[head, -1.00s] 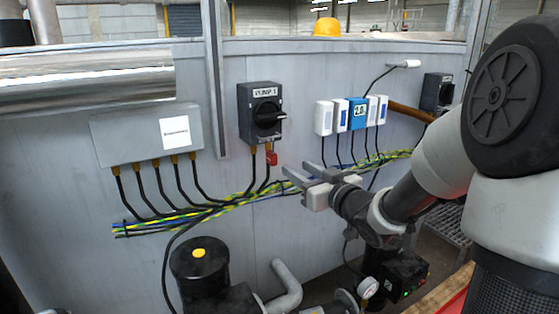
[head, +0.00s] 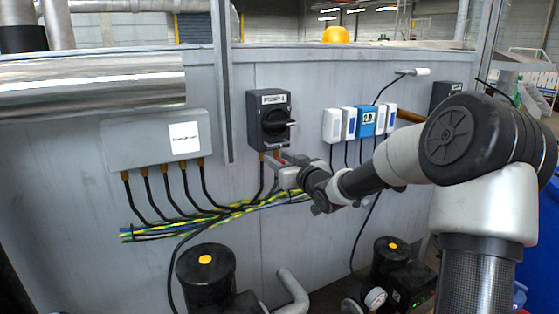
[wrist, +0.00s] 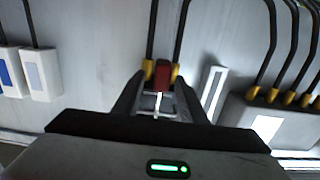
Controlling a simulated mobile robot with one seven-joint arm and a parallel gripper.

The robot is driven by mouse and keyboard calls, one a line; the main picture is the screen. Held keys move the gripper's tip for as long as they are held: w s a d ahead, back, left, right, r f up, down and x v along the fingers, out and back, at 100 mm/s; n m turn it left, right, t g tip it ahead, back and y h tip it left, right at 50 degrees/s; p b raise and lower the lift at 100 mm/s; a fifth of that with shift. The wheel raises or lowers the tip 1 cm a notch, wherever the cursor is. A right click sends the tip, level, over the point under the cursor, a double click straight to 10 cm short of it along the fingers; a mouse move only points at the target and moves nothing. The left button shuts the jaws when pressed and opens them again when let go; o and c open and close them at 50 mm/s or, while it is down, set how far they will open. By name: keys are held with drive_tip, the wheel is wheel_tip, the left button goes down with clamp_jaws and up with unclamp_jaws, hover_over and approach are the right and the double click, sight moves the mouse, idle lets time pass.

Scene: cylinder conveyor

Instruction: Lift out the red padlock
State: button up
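The red padlock (wrist: 162,74) shows in the wrist view with its silver shackle (wrist: 158,104). It hangs beside the yellow cable glands under the dark PUMP 1 switch box (head: 269,120). My gripper (wrist: 160,82) is open, one finger on each side of the padlock, with gaps seeming to remain. I cannot tell how deep the padlock sits between the fingers. In the head view my gripper (head: 275,161) is just below the switch box and mostly hides the padlock.
Yellow-green and black cables (head: 225,208) run across the grey panel below. A grey junction box (head: 150,138) is to the left. White modules and a blue one (head: 367,120) are to the right. Black pump motors (head: 206,275) stand below.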

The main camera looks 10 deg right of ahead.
drive_tip(key=shift+c, duration=0.4)
clamp_jaws()
drive_tip(key=c, duration=0.8)
unclamp_jaws()
clamp_jaws()
drive_tip(key=shift+r, duration=0.15)
